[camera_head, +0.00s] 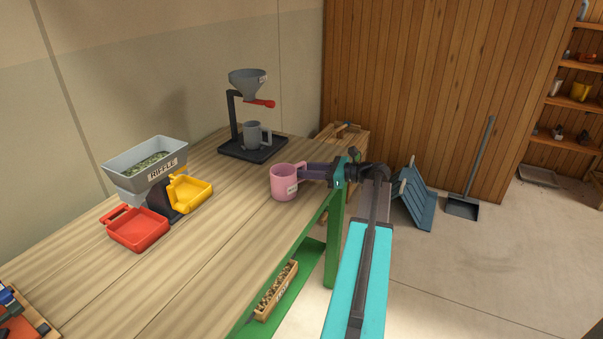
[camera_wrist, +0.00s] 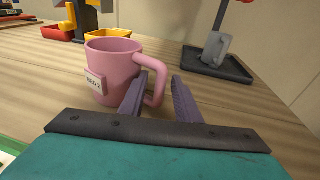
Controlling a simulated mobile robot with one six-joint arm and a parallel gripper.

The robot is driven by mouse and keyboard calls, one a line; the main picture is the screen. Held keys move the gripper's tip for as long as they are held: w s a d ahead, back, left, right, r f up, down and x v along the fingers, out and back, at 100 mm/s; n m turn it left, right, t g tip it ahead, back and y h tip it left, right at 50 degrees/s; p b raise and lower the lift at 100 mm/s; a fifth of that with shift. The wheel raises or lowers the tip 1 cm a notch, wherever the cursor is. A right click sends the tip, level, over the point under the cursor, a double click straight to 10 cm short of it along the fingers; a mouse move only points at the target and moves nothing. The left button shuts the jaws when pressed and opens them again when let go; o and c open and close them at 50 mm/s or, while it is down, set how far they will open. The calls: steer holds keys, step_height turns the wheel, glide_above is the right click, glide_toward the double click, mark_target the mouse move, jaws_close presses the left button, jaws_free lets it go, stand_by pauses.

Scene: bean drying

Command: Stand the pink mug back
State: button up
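The pink mug (camera_head: 281,185) stands upright on the wooden table near its right edge. A white label is on its side, and its handle points right toward my gripper (camera_head: 309,171). In the wrist view the pink mug (camera_wrist: 109,68) is close, left of centre. The two purple fingers of my gripper (camera_wrist: 160,84) are apart. The outer bar of the handle shows between them, with the left finger at the handle's opening. A gap shows between the handle and the right finger. Whether the left finger touches the handle, I cannot tell.
A grey mug (camera_head: 253,136) stands on a black tray (camera_head: 236,151) under a grey funnel (camera_head: 247,83). A riffle box (camera_head: 146,165) with a red tray (camera_head: 137,230) and a yellow tray (camera_head: 192,192) is at left. The table between is clear.

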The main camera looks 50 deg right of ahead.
steer(key=shift+r, duration=0.15)
steer(key=b+v, duration=0.2)
steer(key=v, duration=1)
stand_by(0.7)
